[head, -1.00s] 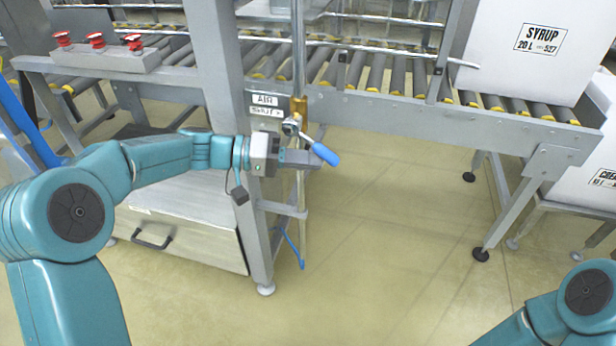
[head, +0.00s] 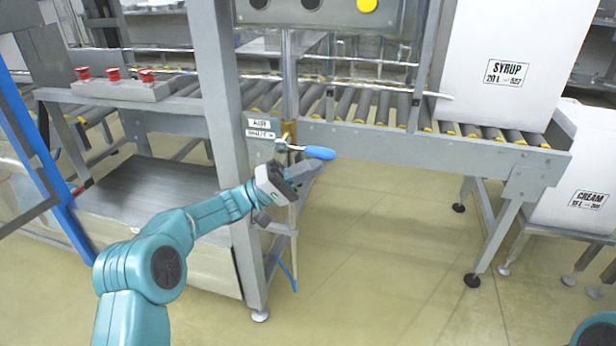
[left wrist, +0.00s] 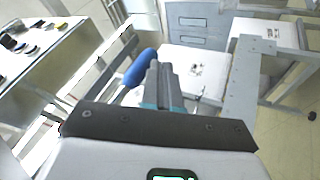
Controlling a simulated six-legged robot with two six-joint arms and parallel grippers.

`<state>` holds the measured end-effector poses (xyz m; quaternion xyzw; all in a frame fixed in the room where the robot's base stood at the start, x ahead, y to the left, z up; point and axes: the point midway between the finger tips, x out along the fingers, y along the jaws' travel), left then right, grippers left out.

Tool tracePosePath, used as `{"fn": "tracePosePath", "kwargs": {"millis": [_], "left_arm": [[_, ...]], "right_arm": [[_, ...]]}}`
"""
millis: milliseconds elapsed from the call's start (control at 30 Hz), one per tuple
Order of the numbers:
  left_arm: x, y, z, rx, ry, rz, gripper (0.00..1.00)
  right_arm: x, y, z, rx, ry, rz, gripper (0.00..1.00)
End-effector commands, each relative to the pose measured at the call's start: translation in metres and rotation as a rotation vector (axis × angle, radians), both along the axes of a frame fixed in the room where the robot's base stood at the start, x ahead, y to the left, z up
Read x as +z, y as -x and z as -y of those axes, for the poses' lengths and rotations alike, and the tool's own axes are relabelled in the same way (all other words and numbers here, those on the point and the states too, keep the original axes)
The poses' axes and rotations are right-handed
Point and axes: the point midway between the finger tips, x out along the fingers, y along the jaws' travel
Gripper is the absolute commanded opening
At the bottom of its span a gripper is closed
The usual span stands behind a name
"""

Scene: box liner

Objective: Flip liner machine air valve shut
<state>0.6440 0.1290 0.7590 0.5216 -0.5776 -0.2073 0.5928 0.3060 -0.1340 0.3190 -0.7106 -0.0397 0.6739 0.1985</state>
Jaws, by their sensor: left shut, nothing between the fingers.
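The air valve has a blue lever handle (head: 319,152) on a metal stem, mounted by a brass fitting on the machine's grey post. The handle points right and lies nearly level. A label plate (head: 259,128) with AIR on it sits just left of the valve. My left gripper (head: 314,165) is shut and empty, just below the handle; whether it touches is unclear. In the left wrist view the blue handle (left wrist: 140,68) shows beside the shut fingers (left wrist: 164,72), on their left. My right gripper is out of view; only part of that arm shows at the lower right.
A roller conveyor (head: 400,135) runs behind the valve. Red buttons (head: 113,75) sit on a box at left. A syrup carton (head: 510,70) stands on the conveyor, and a cream carton (head: 585,185) is at right. The floor (head: 380,240) right of the post is clear.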

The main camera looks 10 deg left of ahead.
Motion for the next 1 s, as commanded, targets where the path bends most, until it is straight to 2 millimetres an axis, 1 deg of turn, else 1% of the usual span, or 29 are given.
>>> {"fn": "tracePosePath", "kwargs": {"millis": [367, 833, 1000], "left_arm": [[0.0063, -0.0074, 0.0051, 0.0, -0.004, 0.0, 0.0], [0.0073, -0.0057, 0.0061, 0.001, -0.005, 0.0, 0.0], [0.0042, -0.0042, 0.0045, 0.001, -0.005, 0.0, 0.0]], "right_arm": [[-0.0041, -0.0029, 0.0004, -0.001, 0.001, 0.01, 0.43], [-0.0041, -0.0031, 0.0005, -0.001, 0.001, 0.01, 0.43], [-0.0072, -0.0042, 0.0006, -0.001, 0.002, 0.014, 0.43]]}}
